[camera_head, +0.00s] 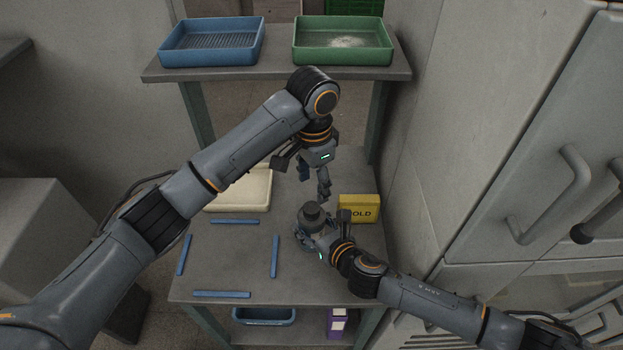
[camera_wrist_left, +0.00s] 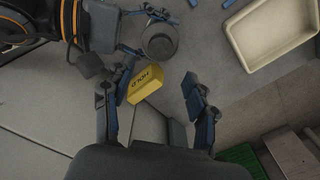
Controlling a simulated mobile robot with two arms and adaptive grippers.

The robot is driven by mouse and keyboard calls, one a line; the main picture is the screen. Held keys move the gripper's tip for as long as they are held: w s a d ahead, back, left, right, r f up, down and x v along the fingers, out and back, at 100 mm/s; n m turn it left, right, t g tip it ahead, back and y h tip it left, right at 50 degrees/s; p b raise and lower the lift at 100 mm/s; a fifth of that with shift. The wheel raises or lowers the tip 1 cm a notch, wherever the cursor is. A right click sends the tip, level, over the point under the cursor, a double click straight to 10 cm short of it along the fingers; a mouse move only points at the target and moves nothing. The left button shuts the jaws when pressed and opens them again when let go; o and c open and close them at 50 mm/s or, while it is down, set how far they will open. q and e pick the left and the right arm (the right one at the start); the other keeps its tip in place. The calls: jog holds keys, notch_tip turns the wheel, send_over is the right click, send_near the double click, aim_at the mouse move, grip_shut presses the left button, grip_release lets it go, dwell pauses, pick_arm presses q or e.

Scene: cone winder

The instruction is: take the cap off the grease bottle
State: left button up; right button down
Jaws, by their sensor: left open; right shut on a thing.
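The grease bottle (camera_head: 311,226) stands on the table, mostly hidden by my right gripper (camera_head: 308,236), which is shut around it from the right. Its dark grey round cap (camera_head: 311,212) sits on top; in the left wrist view the cap (camera_wrist_left: 158,38) shows as a dark cylinder near the top edge. My left gripper (camera_head: 314,180) is open and empty, apart from the cap and a little behind and above it. In the left wrist view its two fingers (camera_wrist_left: 160,97) are spread wide, with nothing gripped between them.
A yellow HOLD box (camera_head: 359,208) stands right of the bottle. A cream tray (camera_head: 238,201) lies behind left, partly covered by my left arm. Blue strips (camera_head: 234,221) mark a clear square on the table. Blue (camera_head: 211,56) and green (camera_head: 343,55) trays sit on the back shelf.

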aim_at(312, 208)
pick_arm(q)
jog(key=m, duration=0.6)
jog(key=shift+s+a+r, duration=0.1)
jog(key=shift+a+r, duration=0.1)
jog(key=shift+r, duration=0.05)
pick_arm(e)
jog(key=shift+s+d+f, duration=0.1)
jog(key=shift+f, duration=0.1)
pick_arm(q)
jog(key=shift+f, duration=3.95)
jog(key=shift+c, duration=0.2)
grip_shut()
jog(key=n, duration=0.6)
jog(key=shift+r, duration=0.15)
jog(key=shift+r, duration=1)
